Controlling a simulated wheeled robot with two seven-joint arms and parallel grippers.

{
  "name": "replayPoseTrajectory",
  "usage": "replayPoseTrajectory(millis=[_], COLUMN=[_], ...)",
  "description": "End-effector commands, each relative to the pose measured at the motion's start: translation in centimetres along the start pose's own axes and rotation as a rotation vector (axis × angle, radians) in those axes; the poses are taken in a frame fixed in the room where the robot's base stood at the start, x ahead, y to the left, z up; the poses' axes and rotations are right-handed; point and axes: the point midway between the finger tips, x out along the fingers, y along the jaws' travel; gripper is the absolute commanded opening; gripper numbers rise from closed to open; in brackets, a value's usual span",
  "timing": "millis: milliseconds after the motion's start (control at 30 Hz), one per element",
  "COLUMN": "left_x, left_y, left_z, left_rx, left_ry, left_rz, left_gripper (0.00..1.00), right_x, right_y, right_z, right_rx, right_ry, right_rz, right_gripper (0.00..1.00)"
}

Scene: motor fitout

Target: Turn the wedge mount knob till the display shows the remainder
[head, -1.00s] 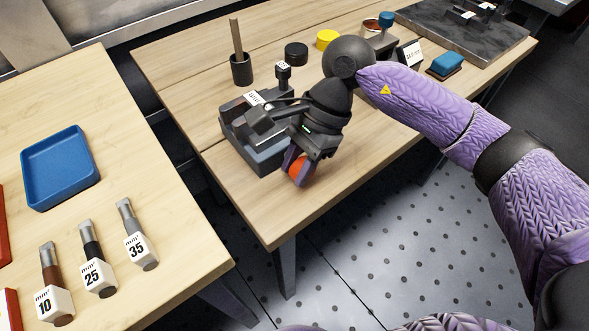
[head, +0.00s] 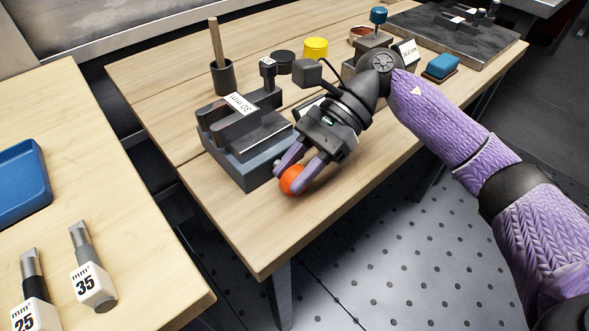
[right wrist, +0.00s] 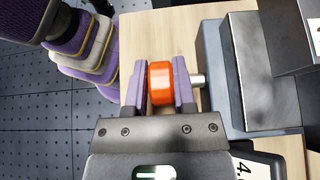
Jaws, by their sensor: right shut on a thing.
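The wedge mount (head: 250,140) is a grey stepped block near the table's front left corner, with a "30 mm" label (head: 240,104) on top. Its orange knob (head: 291,180) sits on the side, and the right wrist view shows the knob (right wrist: 160,82) on a short metal shaft (right wrist: 197,80). My right gripper (head: 288,174) is shut on the knob, one purple finger on each side. A white display (right wrist: 255,168) is cut off at the bottom of the wrist view, showing only "4." clearly. My left gripper is not in view.
A dark cup with a wooden stick (head: 222,75), a black disc (head: 284,62) and a yellow cylinder (head: 315,48) stand behind the mount. A "14.2 mm" card (head: 408,52) stands further back. The left table holds a blue tray (head: 25,185) and labelled tools (head: 92,285).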

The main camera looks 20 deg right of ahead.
Motion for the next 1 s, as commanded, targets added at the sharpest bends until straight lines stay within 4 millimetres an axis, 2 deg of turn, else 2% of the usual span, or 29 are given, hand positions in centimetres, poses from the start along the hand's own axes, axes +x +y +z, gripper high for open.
replayPoseTrajectory(millis=[400, 433, 600, 867, 1000], left_x=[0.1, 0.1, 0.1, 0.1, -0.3], left_y=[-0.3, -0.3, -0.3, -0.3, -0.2], left_z=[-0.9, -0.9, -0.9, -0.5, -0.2], left_rx=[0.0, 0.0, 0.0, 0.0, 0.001], left_ry=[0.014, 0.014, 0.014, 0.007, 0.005], left_rz=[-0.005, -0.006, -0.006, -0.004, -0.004], left_gripper=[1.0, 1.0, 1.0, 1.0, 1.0], right_x=[0.0, 0.0, 0.0, -0.1, -1.5], right_y=[0.0, 0.0, 0.0, 0.0, -0.1], right_z=[-0.1, -0.1, -0.1, 0.0, 0.1], right_rx=[0.003, 0.003, 0.002, 0.002, 0.004], right_ry=[-0.006, -0.006, -0.005, -0.005, -0.004], right_rz=[0.001, 0.001, 0.001, 0.001, -0.002], right_gripper=[0.0, 0.34, 0.68, 0.68, 0.68])
